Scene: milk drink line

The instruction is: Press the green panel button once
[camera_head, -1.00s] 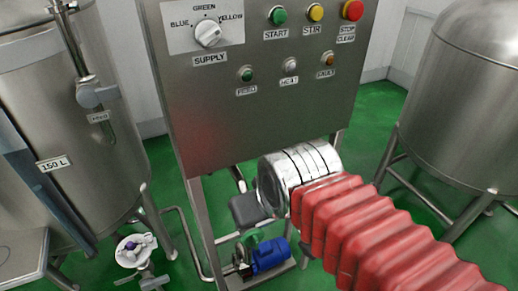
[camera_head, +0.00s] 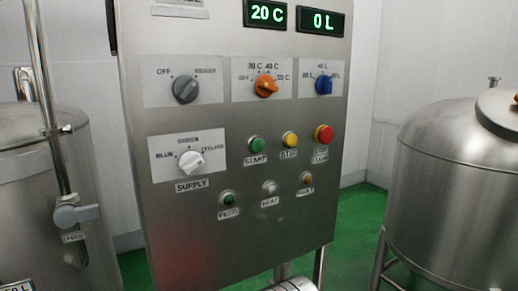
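The green button (camera_head: 257,145) is on the upright steel control panel (camera_head: 240,245), above a label that reads START. It is the leftmost of three buttons in a row, and nothing covers it. A smaller green indicator (camera_head: 228,198) sits below it to the left. My gripper is not in view. Only a silver part of my arm shows at the bottom edge, below the panel, so whether the gripper is open or shut is hidden.
A yellow button (camera_head: 290,139) and a red button (camera_head: 323,134) stand right of the green one. A white supply knob (camera_head: 191,161) is to its left. Grey, orange and blue knobs are above. Steel tanks flank the panel. Displays read 20 C and 0 L.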

